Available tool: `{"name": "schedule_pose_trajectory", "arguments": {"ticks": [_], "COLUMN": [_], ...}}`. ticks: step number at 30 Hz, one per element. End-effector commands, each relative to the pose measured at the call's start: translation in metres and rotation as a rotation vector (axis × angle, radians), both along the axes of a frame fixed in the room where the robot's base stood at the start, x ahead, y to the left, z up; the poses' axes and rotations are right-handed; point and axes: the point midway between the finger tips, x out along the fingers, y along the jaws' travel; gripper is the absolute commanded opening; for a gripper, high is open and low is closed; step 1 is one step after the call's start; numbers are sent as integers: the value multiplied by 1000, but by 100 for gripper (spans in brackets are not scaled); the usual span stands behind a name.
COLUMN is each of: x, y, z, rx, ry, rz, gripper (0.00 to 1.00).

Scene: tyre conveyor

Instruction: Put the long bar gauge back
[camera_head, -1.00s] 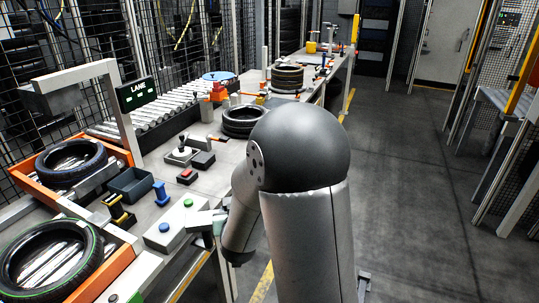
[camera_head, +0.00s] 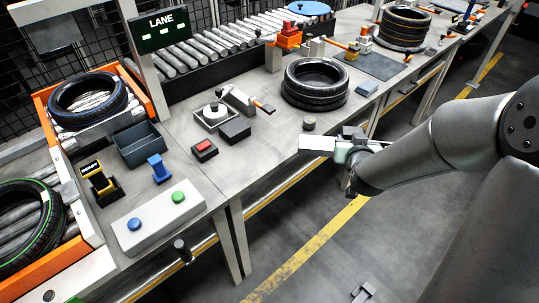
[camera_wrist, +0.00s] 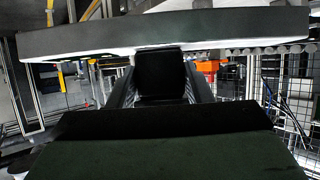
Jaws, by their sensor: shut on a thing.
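My gripper (camera_head: 337,148) is over the front edge of the bench, right of the small round knob and in front of the tyre stack. It is shut on a long bar, seemingly the long bar gauge; its pale end (camera_head: 316,143) juts out left of the jaws. In the wrist view the bar (camera_wrist: 90,37) lies crosswise beyond the jaws (camera_wrist: 160,75), dark on its near side and bright along its lower edge. It looks held clear of the bench, though the height is hard to judge. I cannot tell which spot on the bench is its place.
A tyre stack (camera_head: 315,88) stands behind my gripper; a round knob (camera_head: 309,124) is close by. Left are a red button (camera_head: 204,149), dark box (camera_head: 235,130), empty dark tray (camera_head: 138,145), yellow-black stand (camera_head: 99,184) and button box (camera_head: 158,224). Bare bench (camera_head: 262,150) lies between.

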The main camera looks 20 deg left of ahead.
Motion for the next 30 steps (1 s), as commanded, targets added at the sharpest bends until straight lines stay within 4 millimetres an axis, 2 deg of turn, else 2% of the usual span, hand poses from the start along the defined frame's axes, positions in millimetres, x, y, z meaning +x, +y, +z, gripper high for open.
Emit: {"name": "schedule_pose_trajectory", "arguments": {"ticks": [1, 6, 9, 13, 15, 18, 21, 23, 30], "x": [-4, -38, -65, -98, -112, -125, -125, -117, -62], "y": [31, 132, 181, 227, 243, 257, 263, 264, 258], "z": [3, 13, 21, 28, 32, 34, 32, 28, 4], "rx": [0, -8, -15, -23, -27, -30, -29, -27, -25], "ry": [-1, 19, 28, 40, 43, 48, 53, 53, 55], "rz": [85, 383, 544, 704, 767, 824, 849, 851, 849], "gripper": [2, 2, 2, 2, 2, 2, 2, 2, 2]}}
